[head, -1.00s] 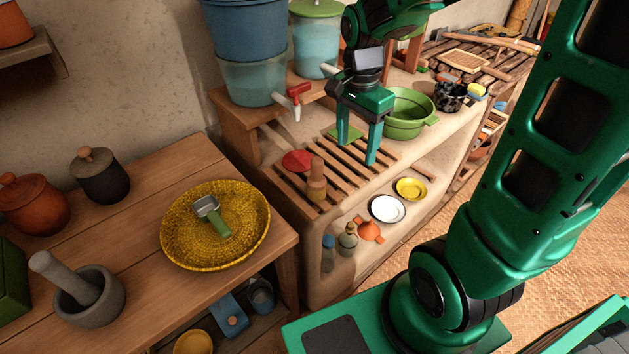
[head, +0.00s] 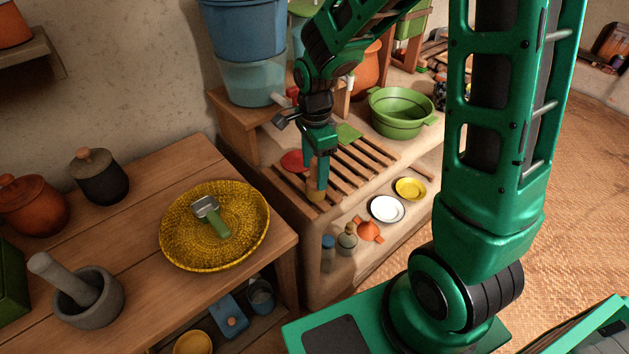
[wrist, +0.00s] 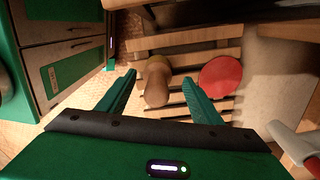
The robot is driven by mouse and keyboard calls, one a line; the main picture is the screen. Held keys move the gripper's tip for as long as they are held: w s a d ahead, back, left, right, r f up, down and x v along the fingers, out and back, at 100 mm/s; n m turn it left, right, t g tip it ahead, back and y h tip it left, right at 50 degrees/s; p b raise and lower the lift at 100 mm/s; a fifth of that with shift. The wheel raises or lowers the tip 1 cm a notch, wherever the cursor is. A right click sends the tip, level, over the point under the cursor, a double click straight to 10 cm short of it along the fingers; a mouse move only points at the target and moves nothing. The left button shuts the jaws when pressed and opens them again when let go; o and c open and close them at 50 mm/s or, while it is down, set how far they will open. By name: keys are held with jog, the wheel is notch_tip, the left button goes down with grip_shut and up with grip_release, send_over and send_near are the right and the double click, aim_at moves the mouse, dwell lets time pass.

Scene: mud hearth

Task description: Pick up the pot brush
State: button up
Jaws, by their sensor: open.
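The pot brush (head: 315,196) is a short, tan-brown wooden piece. It stands on the slatted wooden rack (head: 364,170) on the clay counter, and my gripper hides its upper part in the head view. In the wrist view the brush (wrist: 156,84) shows in the gap between my two green fingers, a little nearer the left one. My gripper (head: 318,178) is open, pointing down over the brush. It also shows in the wrist view (wrist: 158,80). I cannot tell whether either finger touches the brush.
A red disc (head: 292,161) lies on the rack close beside the brush, and it shows in the wrist view (wrist: 220,76). A green basin (head: 401,112) and a water filter's clear tank (head: 249,84) stand behind. A yellow woven tray (head: 250,240) is at left.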

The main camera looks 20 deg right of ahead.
jog(key=shift+s+d+f, duration=0.1)
jog(key=shift+s+f, duration=0.05)
jog(key=shift+f, duration=2.2)
jog(key=c, duration=1.2)
jog(key=shift+o, duration=0.2)
jog(key=shift+r, duration=0.1)
